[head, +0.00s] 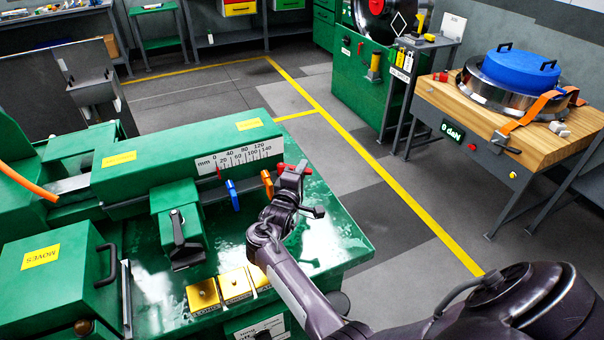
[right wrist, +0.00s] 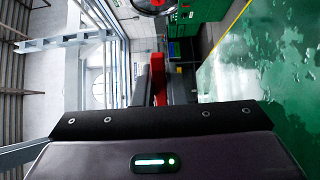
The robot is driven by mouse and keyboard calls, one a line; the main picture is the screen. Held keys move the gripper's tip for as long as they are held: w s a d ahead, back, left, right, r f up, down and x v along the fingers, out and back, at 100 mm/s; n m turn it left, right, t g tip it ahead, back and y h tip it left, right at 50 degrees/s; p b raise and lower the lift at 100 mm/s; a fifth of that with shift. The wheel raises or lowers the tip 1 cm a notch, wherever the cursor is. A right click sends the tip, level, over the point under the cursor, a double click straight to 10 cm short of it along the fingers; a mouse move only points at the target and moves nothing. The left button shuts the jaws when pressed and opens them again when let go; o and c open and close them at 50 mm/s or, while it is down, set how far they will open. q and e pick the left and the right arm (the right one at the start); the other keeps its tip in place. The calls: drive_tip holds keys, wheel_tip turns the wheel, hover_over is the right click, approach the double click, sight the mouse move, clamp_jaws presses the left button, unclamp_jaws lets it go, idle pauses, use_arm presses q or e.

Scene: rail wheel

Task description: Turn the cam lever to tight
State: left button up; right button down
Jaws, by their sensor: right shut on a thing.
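My right gripper (head: 291,175) is at the right end of the green machine's scale bar. It is shut on a red piece (right wrist: 160,80), which stands between the two dark fingers in the right wrist view. Bits of red show around the fingers in the head view; most of the piece is hidden. A black lever (head: 178,230) hangs on a green block at the front of the bar, left of my gripper and apart from it. I cannot tell which one is the cam lever, and no "tight" mark is readable. My left gripper is not in view.
The green scale bar (head: 236,158) is marked in mm. A blue tab (head: 232,195) and an orange tab (head: 267,184) stand left of my gripper. Several yellow plates (head: 203,294) lie along the bench's front. A wooden table (head: 478,130) with a blue-topped wheel stands at right. The floor between is clear.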

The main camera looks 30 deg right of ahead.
drive_tip(key=shift+s+a+f, duration=0.1)
drive_tip(key=shift+a+f, duration=0.05)
idle(0.4)
drive_tip(key=c, duration=1.5)
unclamp_jaws()
